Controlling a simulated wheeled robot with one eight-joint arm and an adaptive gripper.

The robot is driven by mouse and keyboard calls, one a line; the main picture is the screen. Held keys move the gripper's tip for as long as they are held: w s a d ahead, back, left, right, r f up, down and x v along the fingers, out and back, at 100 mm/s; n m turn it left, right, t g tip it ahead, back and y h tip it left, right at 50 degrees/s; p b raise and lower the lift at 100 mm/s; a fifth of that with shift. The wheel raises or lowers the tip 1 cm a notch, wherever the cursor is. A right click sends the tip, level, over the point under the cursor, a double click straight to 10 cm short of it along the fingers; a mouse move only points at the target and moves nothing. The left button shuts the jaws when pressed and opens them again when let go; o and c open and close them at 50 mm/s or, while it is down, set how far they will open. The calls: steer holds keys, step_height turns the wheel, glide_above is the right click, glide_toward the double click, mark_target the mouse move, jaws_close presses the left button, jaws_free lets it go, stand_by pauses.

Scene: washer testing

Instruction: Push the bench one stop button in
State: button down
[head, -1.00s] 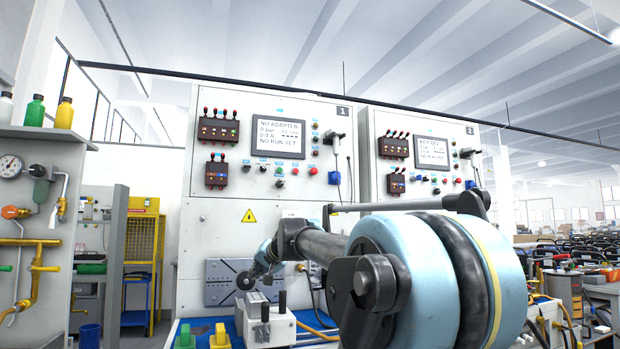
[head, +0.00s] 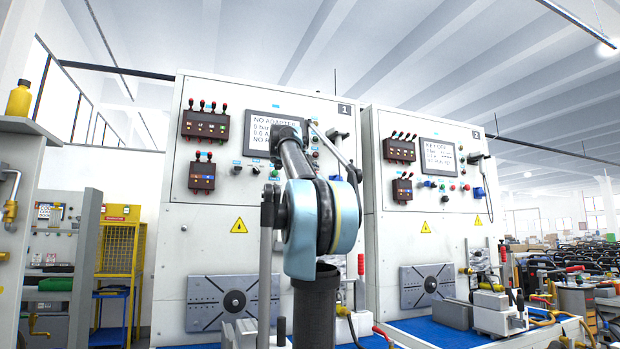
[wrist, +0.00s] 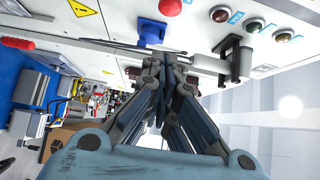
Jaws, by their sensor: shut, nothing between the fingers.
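Bench one is the cabinet (head: 212,220) marked 1 in the head view, with its control panel facing me. My arm stands in front of the panel's right part and covers some of its controls. A round red button (wrist: 170,7), which looks like the stop button, shows at the top edge of the wrist view, partly cut off. My gripper (wrist: 165,64) is shut and empty in the wrist view, its fingertips below the red button in the picture. They look apart from it; the exact gap cannot be told. The head view does not show the fingertips clearly.
A blue socket (wrist: 150,31) and a grey handheld tool (wrist: 238,62) sit near my fingers. Several small round buttons (wrist: 253,26) line the panel. Bench two (head: 385,240) stands to the right. A yellow cage (head: 120,250) stands at the left.

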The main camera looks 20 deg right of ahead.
steer(key=w+d, duration=0.6)
steer(key=w, duration=0.5)
stand_by(0.4)
